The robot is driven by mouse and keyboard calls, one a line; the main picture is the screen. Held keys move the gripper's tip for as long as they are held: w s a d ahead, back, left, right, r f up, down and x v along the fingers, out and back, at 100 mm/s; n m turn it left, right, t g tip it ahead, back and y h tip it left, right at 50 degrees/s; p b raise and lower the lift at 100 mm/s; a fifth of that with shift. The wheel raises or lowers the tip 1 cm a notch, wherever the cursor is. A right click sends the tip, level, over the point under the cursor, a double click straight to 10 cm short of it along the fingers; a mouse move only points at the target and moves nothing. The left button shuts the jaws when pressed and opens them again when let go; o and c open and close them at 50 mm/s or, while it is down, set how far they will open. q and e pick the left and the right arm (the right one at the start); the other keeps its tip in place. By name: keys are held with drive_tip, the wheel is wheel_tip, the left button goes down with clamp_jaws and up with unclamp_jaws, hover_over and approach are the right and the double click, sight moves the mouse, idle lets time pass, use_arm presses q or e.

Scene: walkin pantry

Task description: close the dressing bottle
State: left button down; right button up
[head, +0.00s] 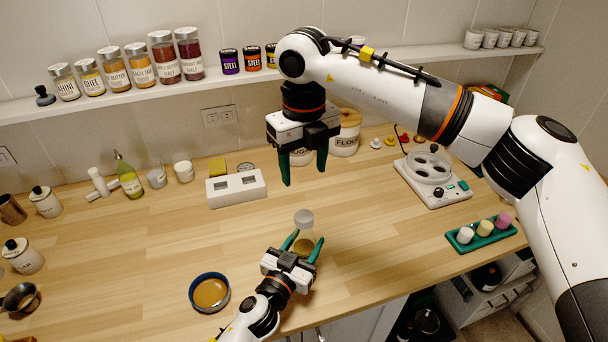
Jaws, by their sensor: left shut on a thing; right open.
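A small bottle (304,219) with a pale grey, see-through upper part and brown contents stands upright near the front of the wooden counter; I take it to be the dressing bottle. My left gripper (304,241) is shut on its lower body, with one green finger on each side. I cannot tell whether the grey top is a cap or bare glass. My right gripper (304,177) is open and empty, pointing down over the counter, behind and above the bottle in the picture. No loose cap can be made out for certain.
A blue-rimmed bowl (209,292) sits left of my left gripper. A white block with two slots (236,189) lies behind it. A white appliance (432,178) and a green tray of small jars (481,235) are right. The wall shelf (130,98) holds jars. Mid-counter is clear.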

use_arm(q)
drive_tip(key=c, duration=0.6)
unclamp_jaws()
drive_tip(key=shift+o, duration=0.2)
drive_tip(key=b+v, duration=0.2)
drive_tip(key=v, duration=0.9)
drive_tip(key=shift+f, duration=0.1)
drive_tip(key=shift+s+a, duration=0.25)
drive_tip(key=shift+s, duration=0.2)
